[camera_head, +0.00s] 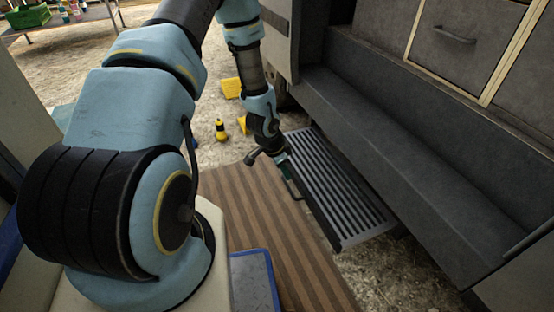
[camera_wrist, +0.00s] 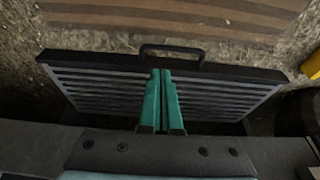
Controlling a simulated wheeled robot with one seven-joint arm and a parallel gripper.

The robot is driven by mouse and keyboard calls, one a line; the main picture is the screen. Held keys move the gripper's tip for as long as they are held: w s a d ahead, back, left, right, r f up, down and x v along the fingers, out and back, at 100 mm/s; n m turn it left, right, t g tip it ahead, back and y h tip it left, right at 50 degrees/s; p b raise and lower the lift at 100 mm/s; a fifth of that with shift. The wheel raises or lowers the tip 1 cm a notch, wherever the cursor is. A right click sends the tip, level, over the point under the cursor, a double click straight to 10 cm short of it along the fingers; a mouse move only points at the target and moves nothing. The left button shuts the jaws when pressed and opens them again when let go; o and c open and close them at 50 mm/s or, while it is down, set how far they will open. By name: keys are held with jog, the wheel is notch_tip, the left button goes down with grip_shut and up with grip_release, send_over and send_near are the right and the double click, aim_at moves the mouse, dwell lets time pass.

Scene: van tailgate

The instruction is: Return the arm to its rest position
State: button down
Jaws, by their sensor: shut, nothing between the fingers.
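My arm reaches forward from its base and bends down beside the van. My gripper (camera_head: 287,181) is at its lower end, close to the outer edge of the slatted step. In the wrist view my gripper (camera_wrist: 161,72) shows two teal fingers lying together, with nothing between them. The fingers overlap the slats in that view; I cannot tell whether they touch the step. The slatted metal step (camera_head: 343,190) sticks out below the van's sill. The step (camera_wrist: 225,98) has a dark handle (camera_wrist: 172,48) on its outer edge, just beyond the fingertips.
A brown striped mat (camera_head: 262,235) lies beside the step. Yellow blocks (camera_head: 231,87) and a yellow-black object (camera_head: 220,130) are on the ground behind my arm. The van's sill (camera_head: 400,140) and drawers (camera_head: 465,40) stand at right. A blue-edged grey panel (camera_head: 252,280) is near my base.

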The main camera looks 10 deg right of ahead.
jog(key=w+a+r+n+t+y, duration=0.1)
jog(key=w+a+r+n, duration=0.15)
jog(key=a+r, duration=0.45)
jog(key=w+a+r+n+y, duration=0.15)
jog(key=a+r+n, duration=0.3)
jog(key=r, duration=0.45)
jog(key=s+a+r+n, duration=0.4)
jog(key=s+a+r, duration=0.15)
jog(key=r, duration=0.25)
jog(key=s+a+r+n, duration=0.4)
jog(key=s+a+r, duration=0.1)
jog(key=s+r, duration=0.15)
notch_tip(320, 180, up, 29)
jog(key=w+p, duration=0.1)
jog(key=p, duration=2.8)
jog(key=shift+r+y+p, duration=0.15)
jog(key=shift+y+p, duration=0.15)
jog(key=shift+y, duration=0.15)
jog(key=shift+w, duration=0.1)
jog(key=shift+a, duration=0.2)
